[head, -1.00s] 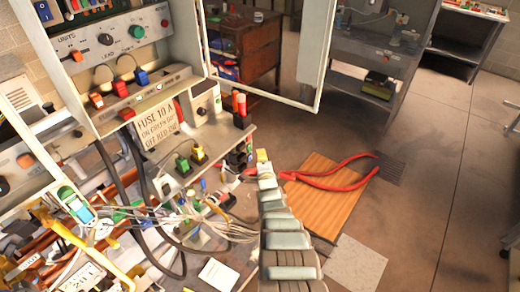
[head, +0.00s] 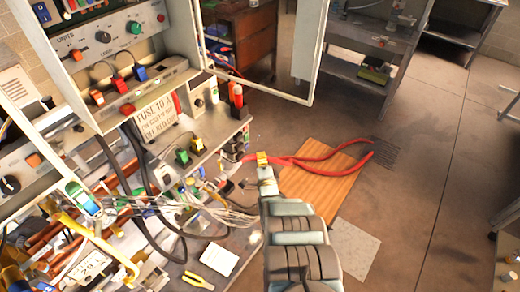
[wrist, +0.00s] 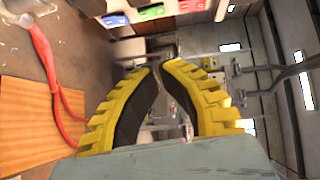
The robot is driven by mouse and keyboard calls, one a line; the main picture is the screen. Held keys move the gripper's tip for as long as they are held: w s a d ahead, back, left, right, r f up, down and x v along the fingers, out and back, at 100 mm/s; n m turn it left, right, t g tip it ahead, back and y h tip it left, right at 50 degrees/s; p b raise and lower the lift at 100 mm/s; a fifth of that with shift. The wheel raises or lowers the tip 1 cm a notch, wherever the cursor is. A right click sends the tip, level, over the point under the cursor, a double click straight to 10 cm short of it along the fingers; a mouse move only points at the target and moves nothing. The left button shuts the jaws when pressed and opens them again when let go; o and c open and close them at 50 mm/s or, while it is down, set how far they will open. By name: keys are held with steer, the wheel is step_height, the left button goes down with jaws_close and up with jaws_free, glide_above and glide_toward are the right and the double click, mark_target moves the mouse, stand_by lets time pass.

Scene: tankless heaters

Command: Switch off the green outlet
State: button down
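A green plug-like block (head: 182,156) sits on the low grey shelf of the cabinet in the head view, beside a yellow one. In the wrist view a green outlet block (wrist: 151,12) shows at the top, between a blue block (wrist: 115,20) and a red block (wrist: 190,5). My gripper (head: 262,158) shows by its yellow fingers, right of the shelf's lower end, apart from the green block. In the wrist view my gripper (wrist: 158,68) has its pads apart with background showing between them, and it is empty. Its tips appear close together.
The open cabinet door frame (head: 312,60) hangs over the floor. A red-handled tool (head: 320,170) appears over the wooden board (head: 318,190), behind my gripper. Loose cables (head: 225,215) and tools clutter the lower left.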

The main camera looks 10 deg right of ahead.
steer(key=shift+s+a+r+p, duration=0.1)
steer(key=shift+s+p, duration=0.55)
steer(key=shift+s, duration=0.15)
